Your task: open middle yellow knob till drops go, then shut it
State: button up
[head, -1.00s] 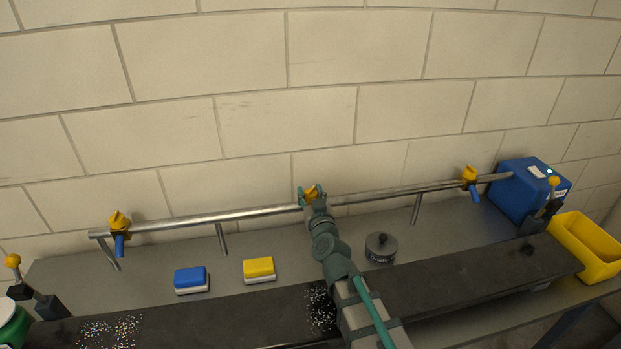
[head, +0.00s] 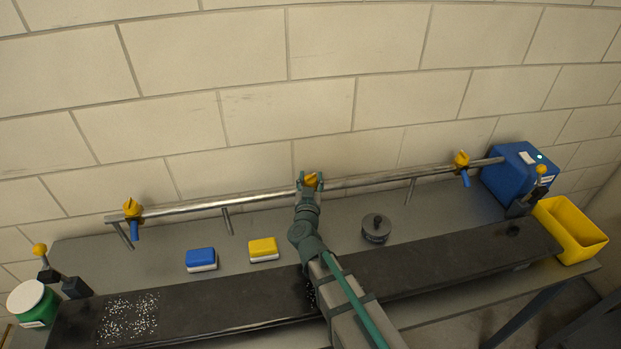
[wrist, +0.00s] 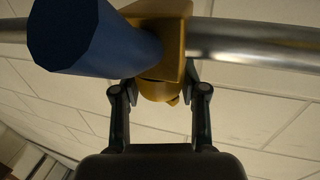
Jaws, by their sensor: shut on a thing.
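The middle yellow knob (head: 311,181) sits on a valve on the steel pipe (head: 254,201). My gripper (head: 310,178) is at this knob, with one finger on each side of it. In the wrist view my gripper (wrist: 160,98) is shut on the yellow knob (wrist: 160,88), below the yellow valve body. The blue spout (wrist: 95,38) of that valve fills the upper left there. Whether water flows is not visible.
Other yellow knobs stand at the left (head: 132,207) and right (head: 461,158) of the pipe. A blue sponge (head: 201,258), a yellow sponge (head: 263,248) and a dark lidded pot (head: 376,228) stand on the bench. Another drop patch (head: 130,317) lies at left.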

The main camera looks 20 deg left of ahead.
aim_at(310, 184)
dwell(0.6)
jog(key=o, duration=1.2)
jog(key=shift+c, duration=0.2)
jog(key=shift+s, duration=0.1)
jog(key=v, duration=0.7)
jog(key=shift+s, duration=0.2)
